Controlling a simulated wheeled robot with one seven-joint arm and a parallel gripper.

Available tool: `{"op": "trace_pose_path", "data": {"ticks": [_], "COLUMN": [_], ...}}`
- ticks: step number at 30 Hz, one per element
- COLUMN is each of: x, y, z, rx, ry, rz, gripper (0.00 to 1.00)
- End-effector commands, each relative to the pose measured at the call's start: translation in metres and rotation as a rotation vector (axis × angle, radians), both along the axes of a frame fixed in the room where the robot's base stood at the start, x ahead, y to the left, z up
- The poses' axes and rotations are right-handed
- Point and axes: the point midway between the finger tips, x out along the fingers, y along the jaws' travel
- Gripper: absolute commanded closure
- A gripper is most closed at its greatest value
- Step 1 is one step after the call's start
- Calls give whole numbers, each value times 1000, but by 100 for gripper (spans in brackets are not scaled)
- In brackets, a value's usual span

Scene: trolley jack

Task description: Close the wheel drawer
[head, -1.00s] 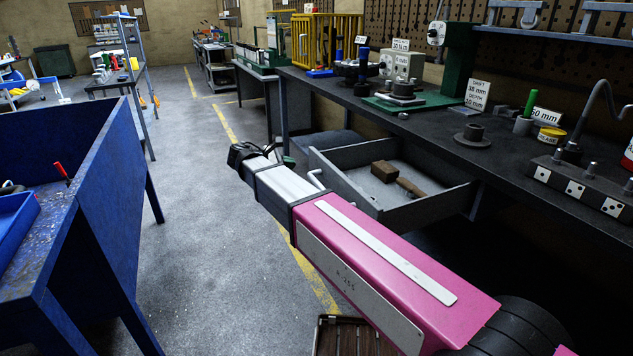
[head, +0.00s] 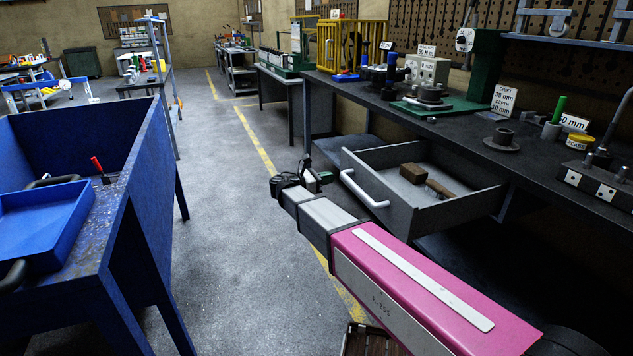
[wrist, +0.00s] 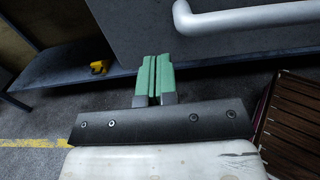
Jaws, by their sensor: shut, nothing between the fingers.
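The wheel drawer (head: 400,213) stands pulled out from under the workbench, with a brown block (head: 413,173) and a smaller brown piece (head: 438,189) inside. Its pale bar handle (head: 364,190) runs along the front face; the handle also shows in the wrist view (wrist: 255,20), at the top right. My gripper (head: 313,180) is beside the drawer's front, left of the handle in the head view. In the wrist view its green fingers (wrist: 154,76) are together and empty, below and left of the handle, with no visible contact.
The workbench (head: 455,130) carries tools and labelled parts above the drawer. A blue bin stand (head: 150,200) holds a blue tray (head: 45,225) at the left. The floor aisle (head: 230,240) between is clear. A yellow object (wrist: 99,67) lies on a lower shelf in the wrist view.

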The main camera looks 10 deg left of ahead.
Motion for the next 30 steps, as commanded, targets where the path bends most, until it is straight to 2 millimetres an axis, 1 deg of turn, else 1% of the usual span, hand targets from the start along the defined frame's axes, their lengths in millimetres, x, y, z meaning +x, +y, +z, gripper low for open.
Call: {"op": "trace_pose_path", "data": {"ticks": [1, 6, 12, 16, 26, 30], "x": [6, 22, 33, 36, 36, 39], "y": [-9, -31, -46, -49, -49, -53], "z": [0, 0, 0, 0, 0, 0], "rx": [0, 1, 1, 1, 1, 1], "ry": [0, -1, -1, -1, -1, -1], "rz": [-2, -1, 0, 1, 1, 0], "gripper": [100, 100, 100, 100, 100, 100]}}
